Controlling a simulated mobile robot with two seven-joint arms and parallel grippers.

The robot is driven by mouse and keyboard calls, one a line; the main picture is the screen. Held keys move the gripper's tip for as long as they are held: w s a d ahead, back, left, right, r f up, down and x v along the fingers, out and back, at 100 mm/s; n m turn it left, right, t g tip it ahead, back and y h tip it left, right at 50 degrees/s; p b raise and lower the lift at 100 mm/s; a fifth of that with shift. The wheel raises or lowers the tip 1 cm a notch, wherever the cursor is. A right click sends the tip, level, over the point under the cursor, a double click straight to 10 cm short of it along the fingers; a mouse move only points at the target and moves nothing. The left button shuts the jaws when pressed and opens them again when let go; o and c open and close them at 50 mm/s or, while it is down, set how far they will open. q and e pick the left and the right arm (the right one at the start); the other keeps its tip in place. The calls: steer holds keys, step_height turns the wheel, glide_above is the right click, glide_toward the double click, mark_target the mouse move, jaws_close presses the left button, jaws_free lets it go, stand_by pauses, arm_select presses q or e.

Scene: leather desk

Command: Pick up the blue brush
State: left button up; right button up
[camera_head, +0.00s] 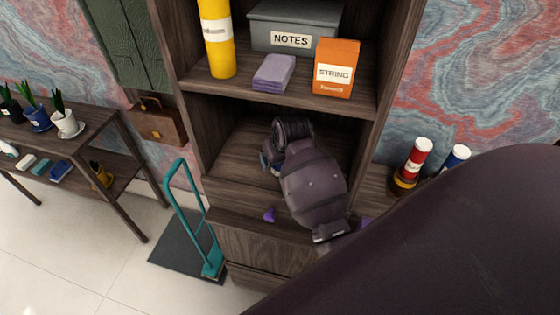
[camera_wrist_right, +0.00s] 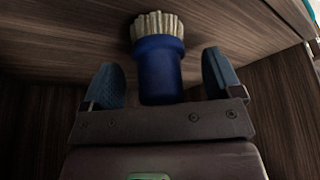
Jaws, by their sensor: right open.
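The blue brush (camera_wrist_right: 158,72) has a blue handle and pale bristles. In the right wrist view it lies between the two fingers of my right gripper (camera_wrist_right: 165,82), with its bristles pointing away from the palm. The fingers stand wide apart, with a gap visible on each side of the handle. In the head view my right arm reaches into the lower shelf (camera_head: 231,163) of the dark wooden cabinet, and my wrist hides the brush. A small blue part shows at the gripper (camera_head: 268,158) there. My left gripper is not in view.
The shelf above holds a yellow cylinder (camera_head: 217,40), a grey NOTES box (camera_head: 294,27), a purple block (camera_head: 273,73) and an orange STRING box (camera_head: 336,68). Cabinet side walls stand close around my arm. A teal hand truck (camera_head: 186,205) stands left on the floor.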

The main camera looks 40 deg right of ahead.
steer(key=shift+w+f, duration=0.25)
steer(key=shift+f, duration=0.3)
steer(key=c, duration=1.1)
steer(key=shift+r, duration=0.1)
steer(key=shift+r, duration=0.55)
steer(key=shift+v, duration=1.2)
steer(key=shift+s+a+b, duration=0.25)
steer(key=shift+s+a, duration=0.35)
steer(key=shift+s, duration=2.2)
steer(key=shift+s+a+b, duration=0.25)
steer(key=shift+s+a, duration=0.3)
steer(key=shift+s, duration=2.25)
steer(key=shift+s+a+b, duration=0.25)
steer(key=shift+s+a, duration=0.35)
steer(key=shift+s, duration=2.2)
